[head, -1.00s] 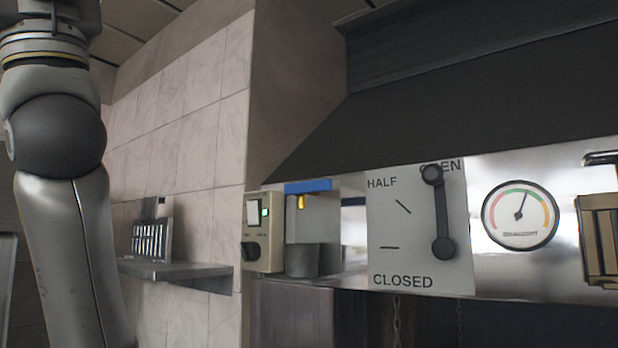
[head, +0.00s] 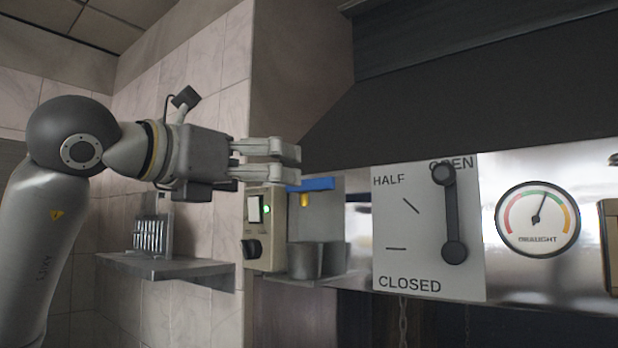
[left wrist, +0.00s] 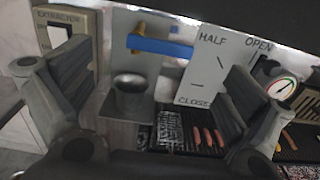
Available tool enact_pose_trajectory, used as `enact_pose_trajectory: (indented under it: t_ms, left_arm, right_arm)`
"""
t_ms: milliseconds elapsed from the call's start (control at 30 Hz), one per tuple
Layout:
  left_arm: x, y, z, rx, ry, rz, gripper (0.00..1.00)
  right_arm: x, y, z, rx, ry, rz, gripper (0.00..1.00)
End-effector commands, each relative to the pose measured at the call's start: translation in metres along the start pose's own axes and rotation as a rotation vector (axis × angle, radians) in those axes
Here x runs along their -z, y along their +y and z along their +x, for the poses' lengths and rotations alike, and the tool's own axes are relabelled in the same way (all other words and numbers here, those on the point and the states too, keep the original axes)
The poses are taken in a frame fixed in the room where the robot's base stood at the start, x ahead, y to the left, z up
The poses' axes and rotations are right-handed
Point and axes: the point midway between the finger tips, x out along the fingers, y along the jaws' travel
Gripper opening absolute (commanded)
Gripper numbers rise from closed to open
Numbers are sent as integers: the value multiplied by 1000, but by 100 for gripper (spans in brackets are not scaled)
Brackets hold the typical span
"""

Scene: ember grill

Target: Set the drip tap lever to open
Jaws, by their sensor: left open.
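A blue lever bar (head: 312,184) lies roughly horizontal above a short yellow spout (head: 304,200), over a grey metal cup (head: 317,260). I take this as the drip tap. In the left wrist view the blue bar (left wrist: 165,47), the yellow spout (left wrist: 134,41) and the cup (left wrist: 130,96) show between my fingers. My left gripper (head: 299,163) is open and empty, its fingers pointing right, and appears just above the blue bar in the head view. It does not visibly grip the bar. My right gripper is not in view.
A switch box (head: 264,228) with a green light and knob stands left of the tap. A HALF/OPEN/CLOSED plate (head: 400,245) with a dark lever (head: 449,215) near OPEN is to the right, then a draught gauge (head: 538,219). Sausages (left wrist: 208,138) lie on a grill below.

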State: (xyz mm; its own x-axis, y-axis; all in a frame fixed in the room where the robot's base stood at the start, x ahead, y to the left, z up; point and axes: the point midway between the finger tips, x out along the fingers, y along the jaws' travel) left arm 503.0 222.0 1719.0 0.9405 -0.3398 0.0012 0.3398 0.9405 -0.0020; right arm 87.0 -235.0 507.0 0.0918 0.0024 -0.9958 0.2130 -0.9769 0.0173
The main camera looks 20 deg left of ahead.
Motion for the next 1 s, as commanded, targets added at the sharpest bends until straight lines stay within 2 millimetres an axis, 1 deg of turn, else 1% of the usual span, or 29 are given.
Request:
enact_pose_trajectory:
  t_ms: [167, 400, 500, 600, 767, 1000]
  left_arm:
    - [-2, 0, 22, -2, 8, 0, 100]
    - [-3, 0, 69, 1, 7, -1, 100]
    - [-3, -1, 85, 2, 5, 1, 100]
    - [-2, 0, 96, 1, 4, 0, 100]
    - [0, 0, 105, 1, 2, 1, 100]
    - [1, 0, 106, 1, 1, 1, 100]
  right_arm:
    - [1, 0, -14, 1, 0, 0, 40]
    - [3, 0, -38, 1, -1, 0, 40]
    - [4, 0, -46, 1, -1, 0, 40]
    - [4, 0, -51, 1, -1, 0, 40]
    - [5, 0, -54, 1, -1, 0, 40]
    - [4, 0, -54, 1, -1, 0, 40]
